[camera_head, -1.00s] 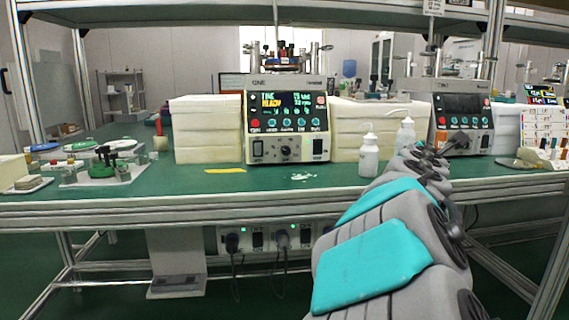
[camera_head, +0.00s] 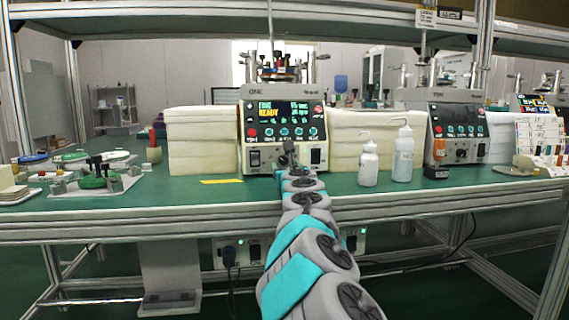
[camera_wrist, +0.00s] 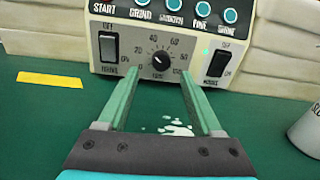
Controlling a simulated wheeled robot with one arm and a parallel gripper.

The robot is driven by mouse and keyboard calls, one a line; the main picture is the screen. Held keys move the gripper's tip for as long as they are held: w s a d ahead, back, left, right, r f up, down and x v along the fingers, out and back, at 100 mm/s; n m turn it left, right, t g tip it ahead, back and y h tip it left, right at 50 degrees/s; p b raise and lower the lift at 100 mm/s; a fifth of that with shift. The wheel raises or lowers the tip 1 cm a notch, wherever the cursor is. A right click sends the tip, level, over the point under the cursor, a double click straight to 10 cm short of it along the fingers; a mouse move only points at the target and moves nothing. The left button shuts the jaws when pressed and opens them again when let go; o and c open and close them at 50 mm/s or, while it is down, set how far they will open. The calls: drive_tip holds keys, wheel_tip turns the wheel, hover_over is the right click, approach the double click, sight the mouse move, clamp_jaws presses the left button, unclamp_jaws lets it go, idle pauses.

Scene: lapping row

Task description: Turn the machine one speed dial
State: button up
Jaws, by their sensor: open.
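Machine one (camera_head: 266,133) stands on the green bench with its screen lit, showing READY.
White block stacks flank the machine, left (camera_head: 203,142) and right (camera_head: 345,130). Two white bottles (camera_head: 369,163) (camera_head: 403,155) stand right of my arm. A yellow strip (camera_wrist: 50,79) and a white spill (camera_wrist: 177,129) lie on the bench. A second machine (camera_head: 458,130) stands further right.

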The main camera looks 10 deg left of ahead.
sight(284, 161)
drive_tip(key=shift+x, duration=0.85)
drive_tip(key=shift+w+a+p, duration=0.15)
drive_tip(key=shift+w+p, duration=0.15)
drive_tip(key=shift+w, duration=1.2)
drive_tip(key=shift+a, duration=0.1)
clamp_jaws()
